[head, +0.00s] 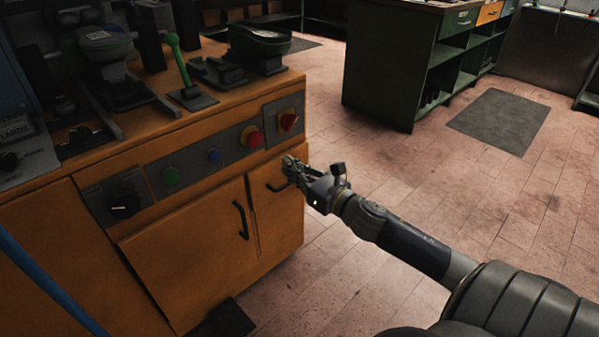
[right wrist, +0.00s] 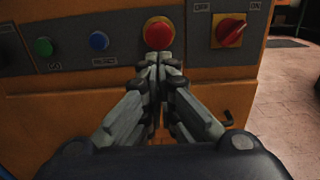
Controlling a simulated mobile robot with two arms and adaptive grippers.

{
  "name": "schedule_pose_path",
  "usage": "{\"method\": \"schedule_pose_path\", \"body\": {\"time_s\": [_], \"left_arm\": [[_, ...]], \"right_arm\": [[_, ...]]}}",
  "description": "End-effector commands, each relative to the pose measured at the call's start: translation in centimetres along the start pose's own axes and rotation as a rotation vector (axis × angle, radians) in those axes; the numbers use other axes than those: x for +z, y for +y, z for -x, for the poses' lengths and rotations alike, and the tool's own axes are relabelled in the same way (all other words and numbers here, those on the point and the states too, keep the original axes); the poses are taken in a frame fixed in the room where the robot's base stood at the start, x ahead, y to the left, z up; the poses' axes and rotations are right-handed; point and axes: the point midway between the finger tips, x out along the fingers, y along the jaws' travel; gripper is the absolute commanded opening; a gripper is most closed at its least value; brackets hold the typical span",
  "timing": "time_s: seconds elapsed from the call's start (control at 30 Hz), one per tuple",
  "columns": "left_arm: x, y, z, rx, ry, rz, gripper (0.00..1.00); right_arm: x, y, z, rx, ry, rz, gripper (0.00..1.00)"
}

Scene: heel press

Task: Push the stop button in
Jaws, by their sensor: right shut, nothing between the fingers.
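The stop button is a round red knob (head: 253,138) on the grey control panel at the front of the orange machine. In the right wrist view the red stop button (right wrist: 159,33) is just beyond my fingertips, and its lower part is close behind them. My right gripper (head: 289,162) is shut and empty, to the right of and below the button in the head view. It also shows in the right wrist view (right wrist: 159,58). I cannot tell whether the fingertips touch the button. My left gripper is not in view.
A green button (head: 169,176), a blue button (head: 213,156) and a red rotary switch (head: 288,121) share the panel. A black-handled door (head: 190,243) is below. A green-handled lever (head: 178,62) stands on top. Open floor lies right, before a green cabinet (head: 385,65).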

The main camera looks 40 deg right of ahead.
Motion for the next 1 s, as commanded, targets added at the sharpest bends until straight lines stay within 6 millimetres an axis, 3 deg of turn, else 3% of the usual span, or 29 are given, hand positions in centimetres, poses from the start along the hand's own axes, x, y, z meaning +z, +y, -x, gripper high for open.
{"method": "schedule_pose_path", "body": {"time_s": [0.3, 1.0], "left_arm": [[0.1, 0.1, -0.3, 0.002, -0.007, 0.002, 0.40], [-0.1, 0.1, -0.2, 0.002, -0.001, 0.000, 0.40]], "right_arm": [[0.0, 0.0, 2.4, 0.000, 0.000, 0.000, 0.00], [-0.2, 0.1, 2.6, -0.006, 0.003, -0.019, 0.00]]}}
